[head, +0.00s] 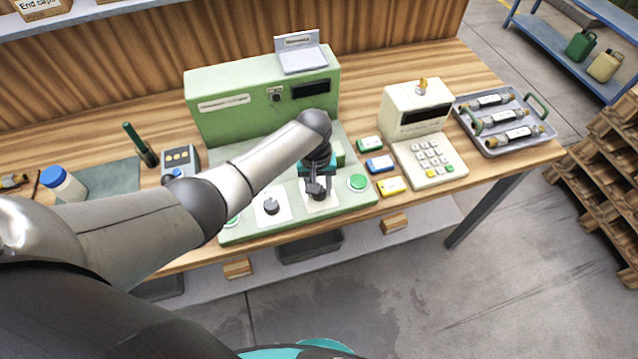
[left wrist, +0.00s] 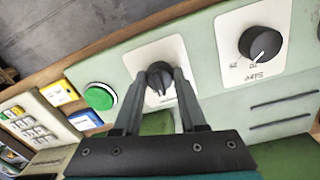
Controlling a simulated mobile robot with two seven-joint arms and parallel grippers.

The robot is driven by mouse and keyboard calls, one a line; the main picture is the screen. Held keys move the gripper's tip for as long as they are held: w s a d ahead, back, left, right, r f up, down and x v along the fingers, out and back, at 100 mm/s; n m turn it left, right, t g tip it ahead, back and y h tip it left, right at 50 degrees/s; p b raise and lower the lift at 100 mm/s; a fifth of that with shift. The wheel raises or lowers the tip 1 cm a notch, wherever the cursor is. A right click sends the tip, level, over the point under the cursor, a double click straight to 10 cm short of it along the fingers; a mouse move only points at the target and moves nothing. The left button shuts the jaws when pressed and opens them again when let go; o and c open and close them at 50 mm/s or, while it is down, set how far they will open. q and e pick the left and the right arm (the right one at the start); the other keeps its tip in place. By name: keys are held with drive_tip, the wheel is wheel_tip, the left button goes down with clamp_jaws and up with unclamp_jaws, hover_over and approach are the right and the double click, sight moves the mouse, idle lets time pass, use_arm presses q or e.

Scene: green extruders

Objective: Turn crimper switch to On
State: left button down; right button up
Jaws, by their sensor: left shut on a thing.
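The green crimper (head: 262,95) stands on the workbench with a flat control panel at its front. My left gripper (head: 318,190) is above the right part of this panel. It is shut on a black rotary switch knob (left wrist: 159,76) set on a white plate (left wrist: 135,56), with one finger on each side of the knob. The plate's labels are hidden, so I cannot tell the switch position. A second black knob marked Size (head: 271,207) is to the left and also shows in the left wrist view (left wrist: 260,43). My right gripper is not in view.
A green button (head: 357,182) sits just right of the held knob. Green, blue (head: 380,164) and yellow (head: 391,186) small boxes lie beside the panel. A cream keypad device (head: 428,150) and a grey tray (head: 545,137) with tubes stand farther right.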

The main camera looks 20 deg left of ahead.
use_arm(q)
drive_tip(key=m, duration=0.4)
drive_tip(key=shift+m+p, duration=0.4)
idle(0.4)
drive_tip(key=shift+c, duration=2.3)
unclamp_jaws()
drive_tip(key=shift+r, duration=0.15)
drive_tip(key=shift+r, duration=0.3)
wheel_tip(320, 180, up, 14)
drive_tip(key=p, duration=0.3)
drive_tip(key=shift+a+r, duration=0.15)
drive_tip(key=shift+a, duration=0.25)
